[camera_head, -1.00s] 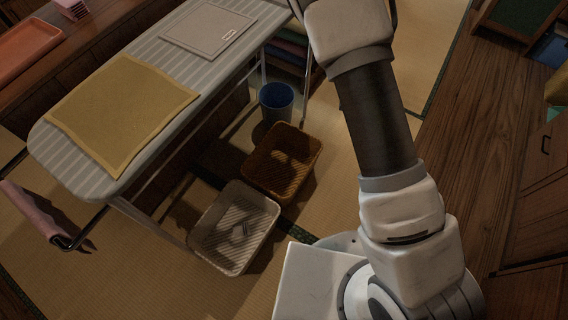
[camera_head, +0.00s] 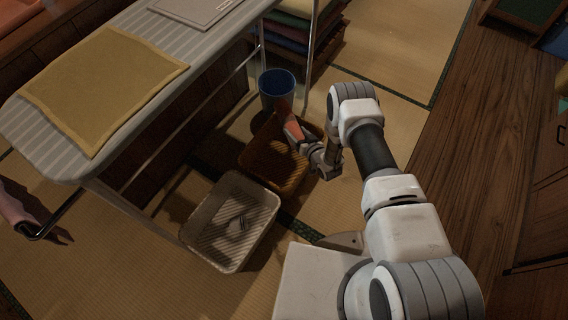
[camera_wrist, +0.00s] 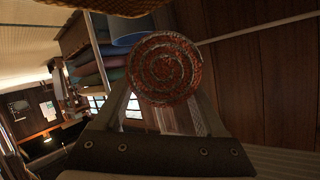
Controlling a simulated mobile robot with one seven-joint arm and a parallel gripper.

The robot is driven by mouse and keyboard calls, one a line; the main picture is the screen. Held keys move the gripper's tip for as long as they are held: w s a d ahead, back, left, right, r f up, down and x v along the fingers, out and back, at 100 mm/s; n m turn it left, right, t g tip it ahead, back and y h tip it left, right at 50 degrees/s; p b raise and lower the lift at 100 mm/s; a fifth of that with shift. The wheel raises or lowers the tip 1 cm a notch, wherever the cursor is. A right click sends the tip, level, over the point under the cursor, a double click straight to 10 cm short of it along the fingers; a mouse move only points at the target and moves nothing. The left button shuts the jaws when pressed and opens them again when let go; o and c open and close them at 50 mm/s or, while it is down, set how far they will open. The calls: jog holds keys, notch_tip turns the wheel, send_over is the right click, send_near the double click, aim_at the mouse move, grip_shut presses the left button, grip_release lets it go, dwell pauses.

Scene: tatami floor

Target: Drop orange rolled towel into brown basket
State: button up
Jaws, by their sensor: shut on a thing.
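The orange rolled towel (camera_wrist: 165,68) shows end-on as a spiral in the wrist view, between my gripper's fingers. In the head view the towel (camera_head: 287,117) is partly seen at the gripper's tip, above the far part of the brown basket. My gripper (camera_head: 299,138) is shut on the towel and reaches in over the basket's right side. The brown basket (camera_head: 258,168) stands on the tatami floor beside the ironing board. Part of its rim and inside is hidden by my gripper and the towel.
A pale basket (camera_head: 212,246) with small grey items stands just in front of the brown one. A blue bin (camera_head: 276,84) stands behind it. The ironing board (camera_head: 62,158) with a yellow cloth (camera_head: 104,80) is at left. Folded textiles (camera_head: 300,30) are stacked at the back.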

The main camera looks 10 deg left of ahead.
jog(key=f, duration=0.2)
jog(key=s+f+b, duration=0.1)
jog(key=shift+a+f, duration=0.35)
jog(key=shift+f, duration=0.05)
notch_tip(320, 180, down, 6)
jog(key=b, duration=0.4)
jog(key=shift+r, duration=0.1)
jog(key=o, duration=1.4)
